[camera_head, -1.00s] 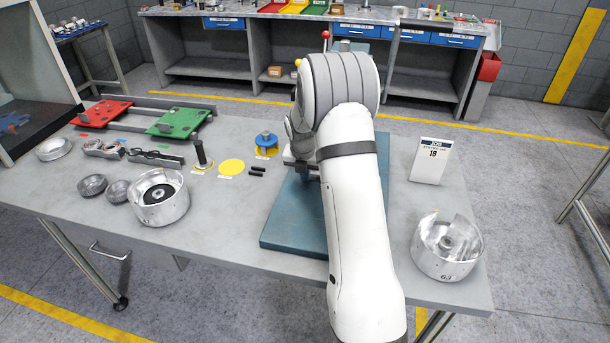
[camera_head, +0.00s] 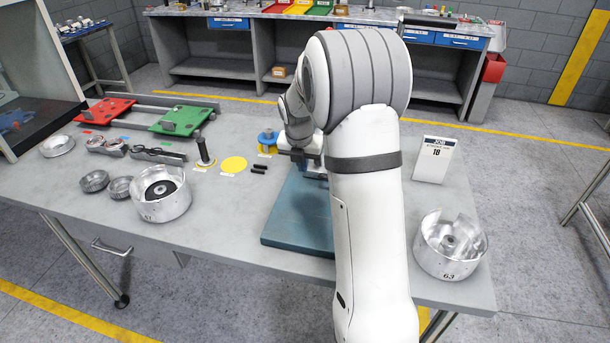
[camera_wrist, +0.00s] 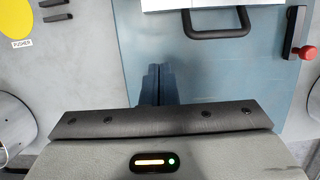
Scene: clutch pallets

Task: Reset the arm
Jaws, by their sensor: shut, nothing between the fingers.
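My arm reaches from the bottom of the head view over the grey table (camera_head: 225,235). My gripper (camera_wrist: 158,72) shows in the wrist view with its two dark fingers together and nothing between them. It is above the blue plate (camera_wrist: 215,75), which also shows in the head view (camera_head: 300,220). In the head view my arm hides most of the gripper and part of the plate.
A cut-open metal housing (camera_head: 450,262) and a job card (camera_head: 434,160) stand right of my arm. Left are another round housing (camera_head: 163,208), small metal bowls (camera_head: 94,181), a black-handled tool (camera_head: 204,153), a yellow disc (camera_head: 233,165), and red (camera_head: 104,111) and green (camera_head: 180,120) pallets.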

